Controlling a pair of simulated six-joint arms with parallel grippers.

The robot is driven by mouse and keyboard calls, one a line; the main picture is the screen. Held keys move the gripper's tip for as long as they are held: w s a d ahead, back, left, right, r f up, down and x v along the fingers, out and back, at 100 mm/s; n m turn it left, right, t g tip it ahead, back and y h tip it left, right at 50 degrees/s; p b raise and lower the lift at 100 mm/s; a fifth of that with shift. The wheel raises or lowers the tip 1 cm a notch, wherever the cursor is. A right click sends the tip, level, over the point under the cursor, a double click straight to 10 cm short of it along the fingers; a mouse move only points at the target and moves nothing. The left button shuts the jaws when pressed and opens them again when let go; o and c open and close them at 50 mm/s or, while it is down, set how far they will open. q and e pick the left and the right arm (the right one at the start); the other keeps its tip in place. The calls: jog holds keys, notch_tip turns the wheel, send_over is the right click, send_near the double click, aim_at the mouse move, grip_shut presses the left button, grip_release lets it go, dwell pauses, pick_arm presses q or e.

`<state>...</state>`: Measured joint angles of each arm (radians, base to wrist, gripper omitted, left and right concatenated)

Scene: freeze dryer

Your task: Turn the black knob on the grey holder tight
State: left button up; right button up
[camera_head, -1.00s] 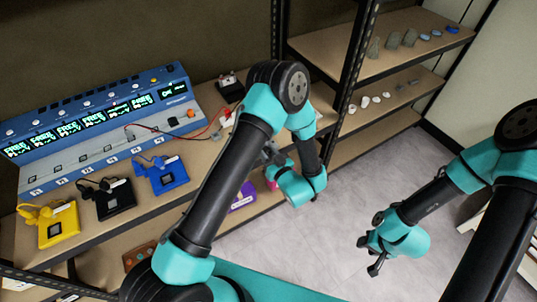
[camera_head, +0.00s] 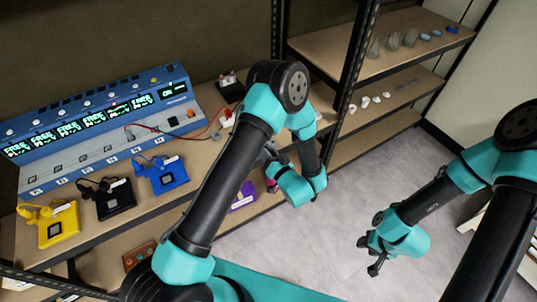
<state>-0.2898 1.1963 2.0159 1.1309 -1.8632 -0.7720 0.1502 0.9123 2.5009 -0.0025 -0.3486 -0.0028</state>
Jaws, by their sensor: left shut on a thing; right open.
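My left gripper (camera_head: 268,153) is at the front edge of the workbench, partly behind my own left arm. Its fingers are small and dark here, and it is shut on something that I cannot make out. The grey holder and its black knob cannot be told apart in this view; my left arm covers part of that area. My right gripper (camera_head: 374,257) is open and empty, over the grey floor at the right, well away from the bench.
A blue panel device (camera_head: 105,125) with green displays stands at the back of the bench. Yellow (camera_head: 58,226), black (camera_head: 116,202) and blue (camera_head: 168,176) boxes sit before it. Red and black cables lead right from the panel. A shelf (camera_head: 400,100) holds small stones.

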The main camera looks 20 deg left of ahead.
pick_arm(q)
jog(key=o, duration=0.9)
jog(key=shift+o, duration=0.2)
jog(key=v, duration=1.7)
jog(key=shift+s+d, duration=0.2)
jog(key=w+a+f+g+h, duration=0.3)
jog(key=w+a+f+h, duration=0.3)
jog(key=a+f+h, duration=0.4)
jog(key=s+a+f+g+h, duration=0.1)
jog(key=s+a+g+h, duration=0.2)
jog(key=s, duration=0.3)
jog(key=s+a+f+m+g+h, duration=0.1)
jog(key=s+a+g+h, duration=0.3)
jog(key=s+g, duration=0.1)
jog(key=shift+s+a, duration=0.25)
jog(key=shift+s, duration=0.25)
